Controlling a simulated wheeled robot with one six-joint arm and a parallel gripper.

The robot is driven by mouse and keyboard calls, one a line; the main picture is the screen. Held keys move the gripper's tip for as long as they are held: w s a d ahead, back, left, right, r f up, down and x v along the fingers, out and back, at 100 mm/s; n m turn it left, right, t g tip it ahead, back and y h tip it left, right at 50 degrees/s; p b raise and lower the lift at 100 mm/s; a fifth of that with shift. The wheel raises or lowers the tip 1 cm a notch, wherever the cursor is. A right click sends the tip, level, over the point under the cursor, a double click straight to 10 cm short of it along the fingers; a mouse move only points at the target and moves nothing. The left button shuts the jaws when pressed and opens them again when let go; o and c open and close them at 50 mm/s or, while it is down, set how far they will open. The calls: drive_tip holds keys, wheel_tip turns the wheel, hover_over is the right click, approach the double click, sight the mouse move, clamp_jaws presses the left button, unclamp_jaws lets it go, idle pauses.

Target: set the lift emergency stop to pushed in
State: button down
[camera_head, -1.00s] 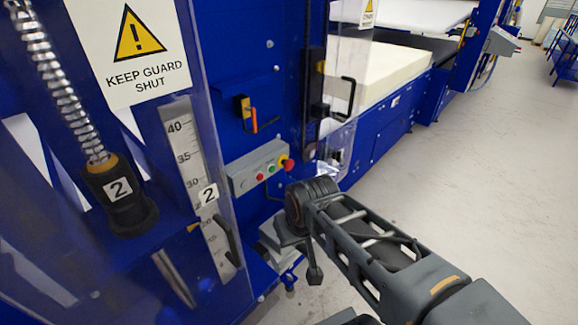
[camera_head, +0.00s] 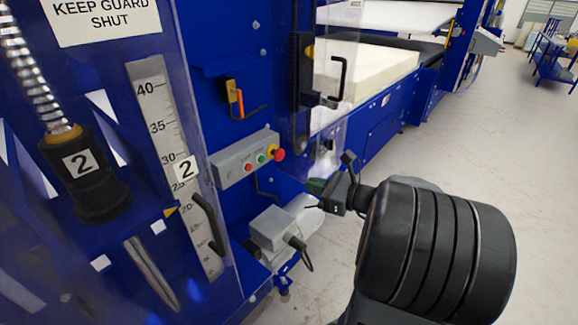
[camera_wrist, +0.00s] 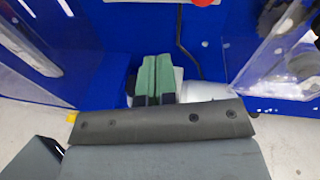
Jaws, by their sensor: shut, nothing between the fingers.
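The lift emergency stop is a red mushroom button (camera_head: 279,154) on a yellow collar at the right end of a grey control box (camera_head: 234,168) on the blue frame. A red part (camera_wrist: 205,2) shows at the top edge of the wrist view, cut off. My gripper (camera_head: 313,186) is below and right of the button, apart from it, with its green fingers towards the blue frame. In the wrist view the green fingertips (camera_wrist: 157,62) are together and empty. Whether the button is in or out is too small to tell.
A grey motor housing (camera_head: 272,228) lies below the box. A clear guard (camera_wrist: 275,50) stands right of my gripper. Open floor lies to the right.

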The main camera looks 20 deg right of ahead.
sight(282, 156)
drive_tip(key=d+m+t, duration=0.1)
drive_tip(key=d+m+t+h, duration=0.1)
drive_tip(key=d, duration=0.1)
drive_tip(key=d+m, duration=0.1)
drive_tip(key=shift+d+r+t+h, duration=0.25)
drive_tip(key=shift+d+t+h, duration=0.05)
drive_tip(key=shift+t+h, duration=0.1)
drive_tip(key=x, duration=1.3)
drive_tip(key=shift+w+a+p, duration=0.2)
drive_tip(key=shift+w+p, duration=0.1)
drive_tip(key=shift+p, duration=0.1)
drive_tip(key=shift+w+a, duration=0.15)
drive_tip(key=shift+w, duration=0.1)
